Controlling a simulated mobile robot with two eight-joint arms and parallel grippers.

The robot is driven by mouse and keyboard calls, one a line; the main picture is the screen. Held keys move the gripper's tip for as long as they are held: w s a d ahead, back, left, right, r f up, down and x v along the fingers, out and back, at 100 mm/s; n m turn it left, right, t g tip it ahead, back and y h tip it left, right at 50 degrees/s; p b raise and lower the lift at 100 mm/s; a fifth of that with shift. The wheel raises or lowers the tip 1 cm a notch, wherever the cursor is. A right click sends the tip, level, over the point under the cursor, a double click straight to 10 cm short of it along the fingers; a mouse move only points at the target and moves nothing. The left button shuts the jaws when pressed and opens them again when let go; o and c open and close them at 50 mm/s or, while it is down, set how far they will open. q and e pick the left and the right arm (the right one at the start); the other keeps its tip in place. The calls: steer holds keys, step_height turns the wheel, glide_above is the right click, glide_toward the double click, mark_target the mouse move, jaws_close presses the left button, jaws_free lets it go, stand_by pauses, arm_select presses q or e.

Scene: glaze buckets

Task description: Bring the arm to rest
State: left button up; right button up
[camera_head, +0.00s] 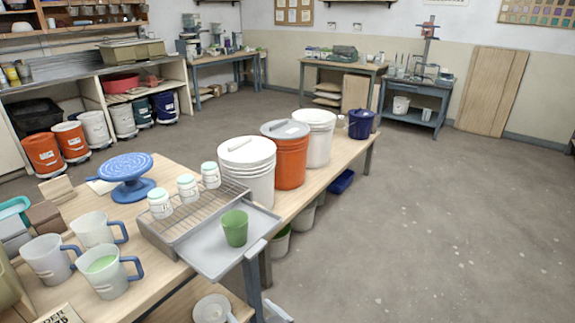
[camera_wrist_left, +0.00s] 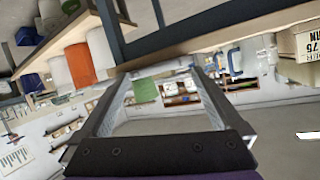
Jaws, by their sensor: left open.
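My left gripper (camera_wrist_left: 162,72) is open in the left wrist view, with its two fingers spread apart and nothing held between them. That view is strongly tilted. A green cup (camera_wrist_left: 146,91) shows through the gap between the fingers, some way beyond them. In the head view the same green cup (camera_head: 235,228) stands upright on a grey tray (camera_head: 205,262) at the table's front edge. I cannot make out the left gripper clearly in the head view. My right gripper is in neither view.
The wooden table (camera_head: 330,168) holds several lidded buckets, including an orange one (camera_head: 287,158), a blue turntable (camera_head: 127,173), small white jars on a wire rack (camera_head: 205,212) and pitchers such as one with green glaze (camera_head: 108,270). Open floor (camera_head: 430,220) lies to the right.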

arm_select(q)
steer(key=s+a+f+m+g+h, duration=0.2)
steer(key=s+a+f+g, duration=0.4)
steer(key=a, duration=0.4)
steer(key=s+f+m+h, duration=0.3)
steer(key=s+h, duration=0.3)
steer(key=s, duration=0.7)
step_height(320, 180, up, 18)
steer(key=w+p, duration=0.2)
steer(key=p, duration=1.4)
steer(key=shift+w+a+r, duration=0.15)
steer(key=shift+w+a, duration=0.05)
steer(key=shift+w, duration=0.15)
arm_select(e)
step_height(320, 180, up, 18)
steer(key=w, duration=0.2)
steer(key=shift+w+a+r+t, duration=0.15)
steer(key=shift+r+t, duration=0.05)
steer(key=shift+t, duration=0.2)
